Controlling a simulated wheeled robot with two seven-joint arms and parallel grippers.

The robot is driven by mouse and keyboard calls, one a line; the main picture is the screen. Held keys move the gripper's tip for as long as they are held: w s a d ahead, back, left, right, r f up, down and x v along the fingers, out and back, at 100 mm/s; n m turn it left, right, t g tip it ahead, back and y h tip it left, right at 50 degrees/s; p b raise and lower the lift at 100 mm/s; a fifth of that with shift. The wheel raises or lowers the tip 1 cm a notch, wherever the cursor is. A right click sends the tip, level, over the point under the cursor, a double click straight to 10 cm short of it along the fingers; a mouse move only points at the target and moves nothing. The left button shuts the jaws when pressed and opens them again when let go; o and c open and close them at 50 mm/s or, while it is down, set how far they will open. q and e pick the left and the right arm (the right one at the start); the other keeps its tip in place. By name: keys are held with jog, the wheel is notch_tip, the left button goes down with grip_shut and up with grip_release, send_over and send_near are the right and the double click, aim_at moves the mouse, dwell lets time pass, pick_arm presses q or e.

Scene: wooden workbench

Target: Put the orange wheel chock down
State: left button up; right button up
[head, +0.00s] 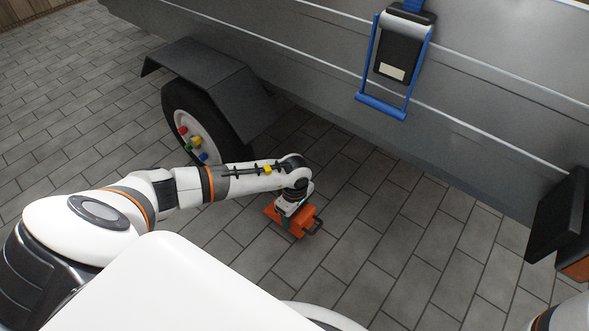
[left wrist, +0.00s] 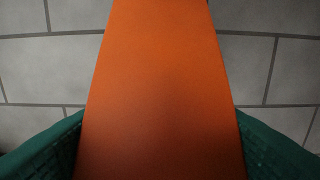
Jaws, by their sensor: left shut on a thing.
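The orange wheel chock (head: 301,225) is in my left gripper (head: 293,207), below the end of my left arm in the head view. A dark handle shows at its right end. In the left wrist view the chock (left wrist: 160,95) fills the middle, with a green finger pad against each side, so the gripper is shut on it. Grey paving lies beneath it; I cannot tell whether the chock touches the ground. My right gripper is not in view; only a bit of the right arm shows at the lower right edge.
A grey trailer (head: 330,100) stands along the back. Its wheel (head: 197,128), with coloured nuts, sits under a dark mudguard (head: 205,75) left of the chock. A blue-framed black device (head: 400,60) hangs on the trailer side. The paving (head: 400,250) right of the chock is clear.

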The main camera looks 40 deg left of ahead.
pick_arm(q)
jog(key=shift+f+b, duration=1.45)
jog(key=shift+f, duration=0.85)
jog(key=o, duration=1.3)
jog(key=shift+c, duration=0.2)
jog(key=shift+r, duration=0.1)
